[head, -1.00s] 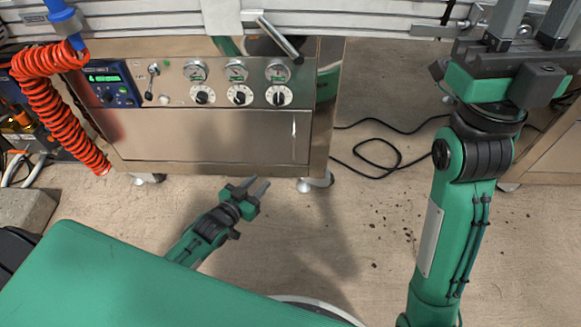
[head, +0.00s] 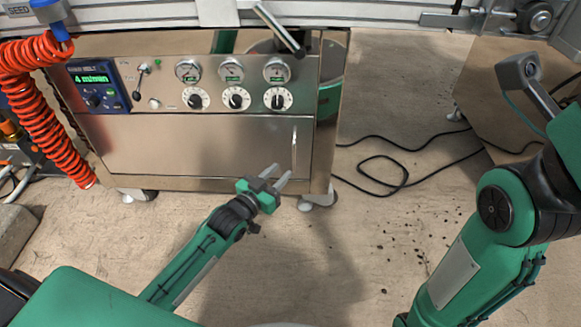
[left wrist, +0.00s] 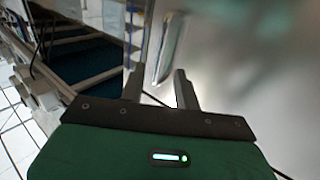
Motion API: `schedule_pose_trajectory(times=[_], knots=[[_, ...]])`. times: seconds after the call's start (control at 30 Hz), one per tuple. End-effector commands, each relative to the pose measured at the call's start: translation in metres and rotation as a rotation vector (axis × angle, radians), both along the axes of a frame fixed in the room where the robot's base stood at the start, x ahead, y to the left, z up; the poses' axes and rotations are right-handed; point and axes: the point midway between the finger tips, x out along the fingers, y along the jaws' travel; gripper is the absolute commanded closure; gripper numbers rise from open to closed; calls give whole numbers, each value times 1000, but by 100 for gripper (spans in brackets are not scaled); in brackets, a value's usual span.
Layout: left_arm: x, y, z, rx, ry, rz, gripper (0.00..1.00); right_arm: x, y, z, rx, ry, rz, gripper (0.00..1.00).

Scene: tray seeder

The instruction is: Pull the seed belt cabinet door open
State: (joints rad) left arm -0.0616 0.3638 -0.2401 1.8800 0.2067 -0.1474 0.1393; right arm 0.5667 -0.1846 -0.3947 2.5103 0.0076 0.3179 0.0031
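The seed belt cabinet door (head: 200,147) is a flat steel panel below the gauges and dials, and it looks shut. Its vertical bar handle (head: 294,148) is near the door's right edge. My left gripper (head: 279,178) is open and empty, just below and left of the handle, its fingers pointing up and right. In the left wrist view the handle (left wrist: 168,48) stands ahead of the open fingers (left wrist: 155,88), not between them. My right arm is at the right; its fingers are not in the head view.
The control panel (head: 190,88) with gauges, dials and a blue display box (head: 98,85) is above the door. A coiled red hose (head: 40,120) hangs at left. Black cables (head: 390,165) lie on the floor at right.

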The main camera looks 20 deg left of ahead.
Motion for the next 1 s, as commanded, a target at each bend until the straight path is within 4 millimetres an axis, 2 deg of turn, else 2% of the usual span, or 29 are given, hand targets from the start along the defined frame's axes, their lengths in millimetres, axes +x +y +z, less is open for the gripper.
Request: schedule_pose_trajectory(times=[0.03,0.2,0.4,0.83,0.87,1.0], knots=[[9,-3,-3,0,-3,0,68,-1,0,-8,2,-2,0,64],[33,-10,-3,0,-3,0,68,-3,1,-18,7,-4,3,64],[52,-16,-2,1,-1,0,68,-5,2,-25,13,-4,5,64],[58,-18,0,1,1,0,68,-8,2,-22,14,-17,6,64],[58,-18,0,1,1,0,72,-8,2,-22,13,-17,6,64],[58,-18,0,1,1,0,99,-7,2,-23,13,-14,6,64]])
